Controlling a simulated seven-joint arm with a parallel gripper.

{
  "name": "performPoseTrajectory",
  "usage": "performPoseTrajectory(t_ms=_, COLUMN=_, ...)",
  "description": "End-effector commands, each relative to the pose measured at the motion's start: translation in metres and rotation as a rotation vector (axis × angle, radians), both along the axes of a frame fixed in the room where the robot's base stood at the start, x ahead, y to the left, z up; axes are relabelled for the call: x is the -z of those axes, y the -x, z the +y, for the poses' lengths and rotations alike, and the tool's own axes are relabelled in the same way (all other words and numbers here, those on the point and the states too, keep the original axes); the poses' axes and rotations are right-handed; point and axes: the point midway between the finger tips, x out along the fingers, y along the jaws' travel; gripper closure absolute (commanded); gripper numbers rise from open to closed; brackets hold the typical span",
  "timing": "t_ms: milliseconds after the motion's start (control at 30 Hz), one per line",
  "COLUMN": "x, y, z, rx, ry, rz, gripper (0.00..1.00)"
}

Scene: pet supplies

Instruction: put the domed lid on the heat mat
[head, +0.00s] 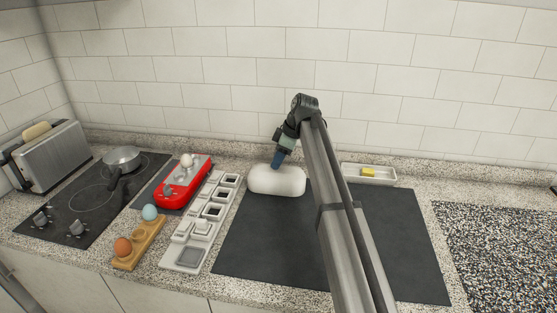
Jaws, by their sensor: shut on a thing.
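The domed lid (277,182) is a white, rounded, oblong shell near the back wall, at the back left corner of a large dark grey mat (260,240). I cannot tell whether it rests there or hangs just above. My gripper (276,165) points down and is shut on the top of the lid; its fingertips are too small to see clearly. A smaller dark mat (147,197) lies partly under a red box (182,186) on the left. I cannot tell for sure which dark mat is the heat mat. My arm hides the middle of the large mat.
A pale tray with square cells (187,256) and a wooden egg holder (134,250) with eggs lie left of the large mat. A white dish (384,178) with a yellow block stands at the back right. A hob with a pan (122,159) and toaster are far left. A speckled mat (505,250) lies right.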

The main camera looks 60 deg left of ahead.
Motion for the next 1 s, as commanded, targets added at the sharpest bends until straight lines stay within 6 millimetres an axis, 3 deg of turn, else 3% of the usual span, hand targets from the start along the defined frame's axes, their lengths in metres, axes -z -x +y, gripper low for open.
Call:
performPoseTrajectory(t_ms=400, x=0.0052, y=-0.0001, z=0.0002, rx=0.0, ry=-0.001, rz=0.0, gripper=1.0)
performPoseTrajectory(t_ms=433, x=0.0049, y=-0.0001, z=0.0002, rx=0.0, ry=-0.001, rz=-0.001, gripper=0.66)
performPoseTrajectory(t_ms=600, x=0.0047, y=-0.0001, z=0.0002, rx=0.0, ry=-0.001, rz=-0.001, gripper=0.49)
performPoseTrajectory(t_ms=700, x=0.0047, y=-0.0001, z=0.0002, rx=0.0, ry=-0.001, rz=-0.001, gripper=0.43)
performPoseTrajectory(t_ms=1000, x=0.0003, y=-0.0005, z=0.0001, rx=0.0, ry=-0.001, rz=-0.001, gripper=0.43)
